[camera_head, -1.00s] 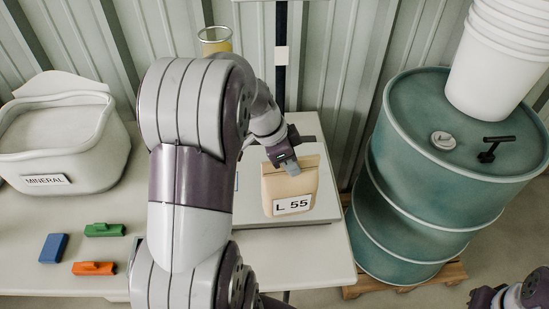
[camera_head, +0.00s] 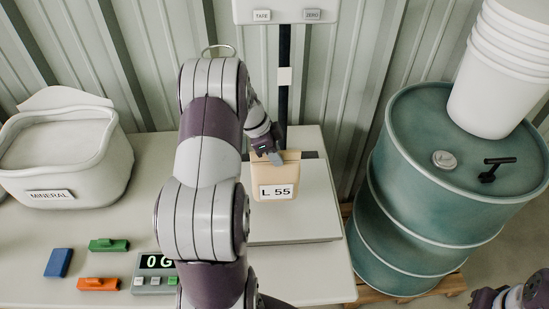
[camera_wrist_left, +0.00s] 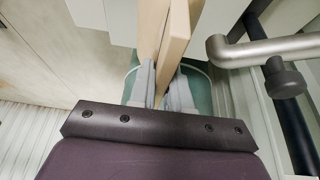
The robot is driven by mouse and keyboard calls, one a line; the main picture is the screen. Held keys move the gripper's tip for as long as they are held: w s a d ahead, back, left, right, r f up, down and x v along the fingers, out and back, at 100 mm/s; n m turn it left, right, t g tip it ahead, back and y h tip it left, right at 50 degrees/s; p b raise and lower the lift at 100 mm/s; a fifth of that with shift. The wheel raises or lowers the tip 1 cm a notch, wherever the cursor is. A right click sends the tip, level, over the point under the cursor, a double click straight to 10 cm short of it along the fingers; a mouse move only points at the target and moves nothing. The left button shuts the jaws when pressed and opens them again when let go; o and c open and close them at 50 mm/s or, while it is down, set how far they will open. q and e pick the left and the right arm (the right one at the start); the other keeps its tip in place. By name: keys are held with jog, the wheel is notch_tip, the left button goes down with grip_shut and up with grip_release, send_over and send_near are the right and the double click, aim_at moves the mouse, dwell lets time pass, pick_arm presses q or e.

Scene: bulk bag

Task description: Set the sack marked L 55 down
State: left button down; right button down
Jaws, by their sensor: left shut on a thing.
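The tan sack marked L 55 (camera_head: 288,174) is upright in the head view, over the pale scale platform (camera_head: 310,229). I cannot tell whether its bottom touches the platform. My left gripper (camera_head: 274,158) is shut on the sack's top edge. In the left wrist view the two grey fingers (camera_wrist_left: 161,88) pinch the tan sack (camera_wrist_left: 174,45) from both sides. My left arm covers the platform's left part. Of my right arm only a piece shows at the lower right corner; its fingers are not in view.
A display reading 0 G (camera_head: 156,262) stands at the table front, beside green (camera_head: 109,245), orange (camera_head: 98,284) and blue (camera_head: 58,263) blocks. A MINERAL tub (camera_head: 95,170) is at left. The scale column (camera_head: 284,100) rises behind the sack. A teal drum (camera_head: 400,190) stands right.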

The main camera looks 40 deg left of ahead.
aim_at(275, 174)
pick_arm(q)
jog(key=shift+w+a+f, duration=0.35)
jog(key=shift+w+a, duration=0.05)
jog(key=shift+a, duration=0.05)
notch_tip(275, 174, down, 3)
jog(key=shift+f+p, duration=0.15)
jog(key=shift+p, duration=0.85)
jog(key=shift+f, duration=0.45)
jog(key=shift+b, duration=0.35)
jog(key=c, duration=1.4)
grip_release()
jog(key=shift+o, duration=0.2)
